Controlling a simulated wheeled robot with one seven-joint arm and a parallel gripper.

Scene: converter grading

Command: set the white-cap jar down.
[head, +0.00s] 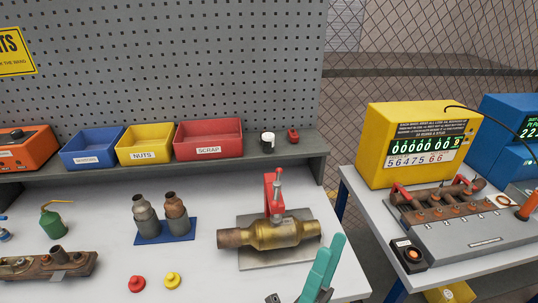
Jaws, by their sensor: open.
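A small jar (267,143) with a white top and a dark part at its side stands upright on the grey shelf (314,146), right of the red SCRAP bin. My gripper (330,245) shows at the bottom edge with teal fingers, in front of the table's right part. It is open, with nothing visible between the fingers. It is well apart from the jar, below and right of it in the picture. The lower part of the gripper is cut off by the frame.
A small red object (293,134) stands just right of the jar. Blue, yellow and red bins (208,140) line the shelf. A brass converter (270,235) under a red clamp (274,194) lies near my gripper. A yellow counter box (418,145) stands on the right table.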

